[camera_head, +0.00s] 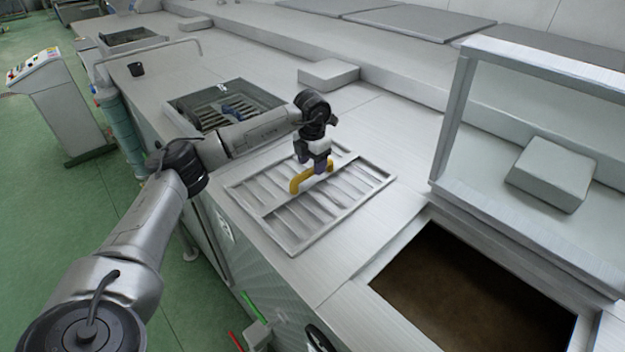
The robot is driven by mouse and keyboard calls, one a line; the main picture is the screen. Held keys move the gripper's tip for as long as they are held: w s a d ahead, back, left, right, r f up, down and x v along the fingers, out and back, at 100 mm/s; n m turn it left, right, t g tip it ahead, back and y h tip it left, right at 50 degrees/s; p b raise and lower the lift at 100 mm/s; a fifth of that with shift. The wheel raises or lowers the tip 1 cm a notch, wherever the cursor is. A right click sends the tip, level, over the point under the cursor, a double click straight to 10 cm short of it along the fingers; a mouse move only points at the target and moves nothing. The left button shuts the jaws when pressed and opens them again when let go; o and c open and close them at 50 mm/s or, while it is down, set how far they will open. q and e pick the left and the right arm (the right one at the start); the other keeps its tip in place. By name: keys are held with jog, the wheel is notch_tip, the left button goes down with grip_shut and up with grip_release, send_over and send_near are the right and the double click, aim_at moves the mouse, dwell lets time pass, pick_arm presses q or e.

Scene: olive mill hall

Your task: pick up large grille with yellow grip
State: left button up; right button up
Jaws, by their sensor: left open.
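The large grille (289,228) is a pale metal frame with slats, lying flat on the metal worktop near its front edge. A yellow grip (297,183) arches up from its middle. My left gripper (317,168) is open and points down right at the yellow grip. Its fingers overlap the right part of the grip in the picture, and I cannot tell whether they touch it. My right gripper is not in view.
An open hatch with brown contents (470,295) lies to the right, with a raised clear-panelled lid (452,120) behind it. A dark opening (225,104) with a blue item lies behind my left arm. A control console (62,105) stands at left on the green floor.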

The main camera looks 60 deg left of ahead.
aim_at(312, 167)
pick_arm(q)
jog(key=shift+f+p, duration=0.5)
jog(key=shift+f, duration=1.35)
grip_shut()
jog(key=shift+r, duration=0.1)
